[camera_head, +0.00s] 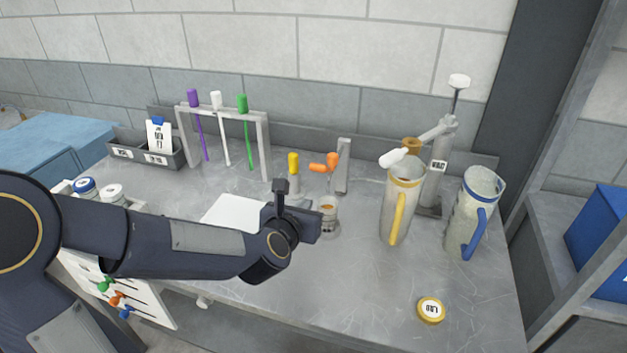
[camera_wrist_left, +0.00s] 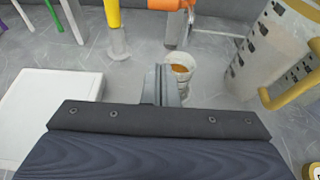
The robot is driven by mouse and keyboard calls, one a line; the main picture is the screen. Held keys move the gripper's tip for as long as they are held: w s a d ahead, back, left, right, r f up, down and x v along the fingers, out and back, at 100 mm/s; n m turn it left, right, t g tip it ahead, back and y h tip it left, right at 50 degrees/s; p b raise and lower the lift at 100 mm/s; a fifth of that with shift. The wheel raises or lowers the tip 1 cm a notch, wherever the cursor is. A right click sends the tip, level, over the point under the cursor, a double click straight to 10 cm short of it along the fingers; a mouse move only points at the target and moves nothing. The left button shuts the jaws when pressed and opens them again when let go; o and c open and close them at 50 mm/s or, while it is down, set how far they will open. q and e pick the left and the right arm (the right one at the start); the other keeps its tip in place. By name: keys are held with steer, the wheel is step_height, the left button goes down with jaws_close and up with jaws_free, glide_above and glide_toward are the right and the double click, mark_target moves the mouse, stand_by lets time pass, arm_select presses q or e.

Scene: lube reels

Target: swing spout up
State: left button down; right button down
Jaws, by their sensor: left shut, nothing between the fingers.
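A grey hand pump (camera_head: 438,165) with a white knob stands at the back right. Its spout arm (camera_head: 434,133) slopes down to the left, and a white tip (camera_head: 392,158) lies over the mouth of a jug with a yellow handle (camera_head: 399,215). My left gripper (camera_head: 314,226) is shut and empty above the counter, left of that jug and apart from the pump. In the left wrist view its fingers (camera_wrist_left: 160,84) are together beside a small cup of amber liquid (camera_wrist_left: 181,70). The pump and spout are not seen in that view. My right gripper is not in view.
A jug with a blue handle (camera_head: 477,210) stands right of the pump. An orange fitting (camera_head: 324,163) by a grey post and a yellow-topped post (camera_head: 293,168) stand behind my gripper. A yellow-rimmed lid (camera_head: 431,309) lies in front. The front centre counter is clear.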

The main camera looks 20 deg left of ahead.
mark_target(328, 160)
arm_select(q)
steer(key=w+r+p, duration=0.1)
steer(key=w+p, duration=0.2)
steer(key=w, duration=0.3)
steer(key=shift+w+r+p, duration=0.3)
steer(key=shift+w+r, duration=0.1)
steer(key=shift+d+r, duration=0.1)
